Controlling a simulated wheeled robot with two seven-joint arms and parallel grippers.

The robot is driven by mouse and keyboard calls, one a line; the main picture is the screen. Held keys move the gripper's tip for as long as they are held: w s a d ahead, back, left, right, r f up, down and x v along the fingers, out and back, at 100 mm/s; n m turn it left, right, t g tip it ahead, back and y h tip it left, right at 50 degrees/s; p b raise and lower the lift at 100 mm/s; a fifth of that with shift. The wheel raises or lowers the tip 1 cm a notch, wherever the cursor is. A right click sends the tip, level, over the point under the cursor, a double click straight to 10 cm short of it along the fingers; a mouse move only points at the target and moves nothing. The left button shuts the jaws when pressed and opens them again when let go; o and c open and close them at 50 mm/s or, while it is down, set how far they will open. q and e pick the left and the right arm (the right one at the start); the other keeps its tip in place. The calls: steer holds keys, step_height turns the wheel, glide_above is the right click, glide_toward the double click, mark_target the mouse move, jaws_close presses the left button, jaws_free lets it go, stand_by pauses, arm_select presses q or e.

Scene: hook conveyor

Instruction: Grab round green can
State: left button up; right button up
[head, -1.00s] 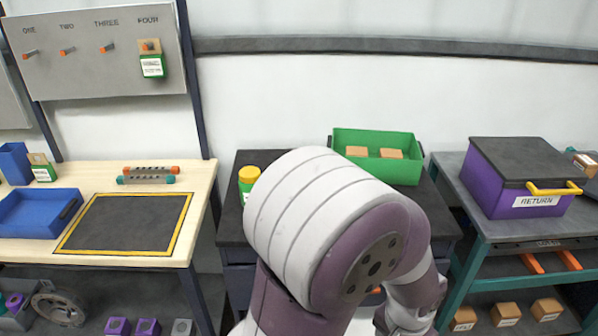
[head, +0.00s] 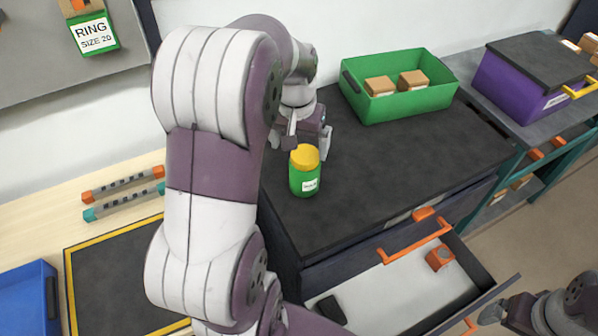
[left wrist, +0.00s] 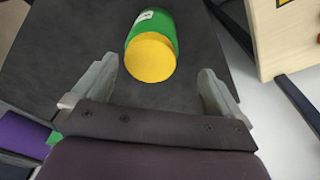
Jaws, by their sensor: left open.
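The round green can (head: 305,181) with a yellow lid and a white label stands upright on the dark cabinet top, near its left edge. My left gripper (head: 308,143) is open just behind the can in the head view, its fingers pointing down toward the lid. In the left wrist view the can (left wrist: 152,55) lies ahead, between the lines of the two spread fingers (left wrist: 155,88). I see no clear contact between fingers and can. My right gripper (head: 505,310) shows at the bottom right, dark and partly cut off; its jaw state is unclear.
A green bin (head: 400,98) with two brown boxes stands at the back of the cabinet top. Below, an open drawer (head: 375,300) holds an orange piece (head: 439,258) and a dark piece. A purple box (head: 520,85) stands right. The cabinet top's middle is clear.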

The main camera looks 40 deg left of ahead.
mark_target(309, 156)
arm_select(q)
steer(key=f, duration=0.1)
steer(key=d+f, duration=0.2)
steer(key=shift+w+f, duration=0.15)
steer(key=shift+w, duration=0.2)
steer(key=f, duration=0.1)
steer(key=a+f, duration=0.1)
steer(key=shift+f+p, duration=0.3)
steer(key=shift+f, duration=0.05)
steer(key=shift+w+a+f, duration=0.15)
steer(key=shift+f, duration=0.15)
steer(key=shift+d+r, duration=0.15)
steer(key=shift+d, duration=0.1)
steer(key=c, duration=1)
steer(key=shift+a, duration=0.15)
steer(key=c, duration=0.4)
arm_select(e)
steer(key=shift+d+r, duration=0.2)
steer(key=shift+d, duration=0.55)
arm_select(q)
steer(key=shift+r, duration=0.1)
arm_select(e)
steer(key=shift+w, duration=0.1)
